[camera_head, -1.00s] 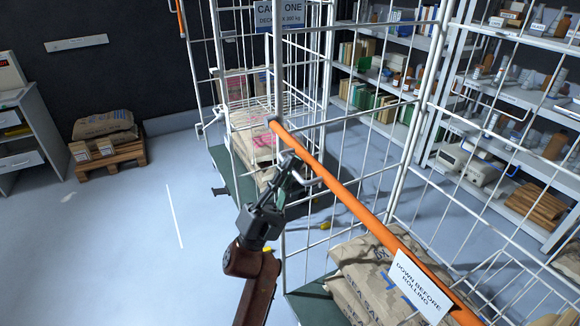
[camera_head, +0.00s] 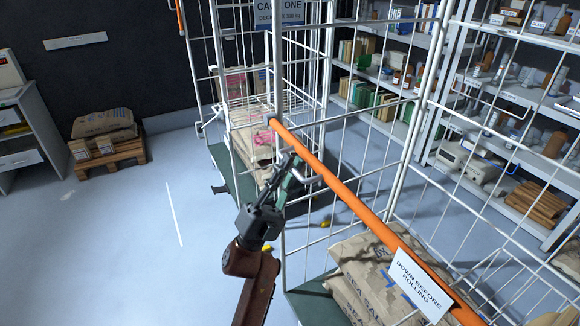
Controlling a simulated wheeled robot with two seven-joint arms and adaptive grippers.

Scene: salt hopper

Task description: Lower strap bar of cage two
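The orange strap bar (camera_head: 345,195) runs diagonally across the open front of the near cage (camera_head: 397,180), from an upper-left bracket down to the lower right. A white tag (camera_head: 421,284) reading "DOWN BEFORE ROLLING" hangs on it. A small light handle (camera_head: 306,178) sticks out at the bar's left part. My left gripper (camera_head: 290,166) is just left of the bar, its fingertips close to that handle. Whether they touch it, and how far the fingers are apart, I cannot tell. My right gripper does not show.
Salt sacks (camera_head: 365,268) lie on the near cage's deck. Behind it stands another cage with a blue "CAGE ONE" sign (camera_head: 279,14). Shelves (camera_head: 500,130) fill the right back. A pallet with sacks (camera_head: 108,155) stands at the left wall. The floor at left is clear.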

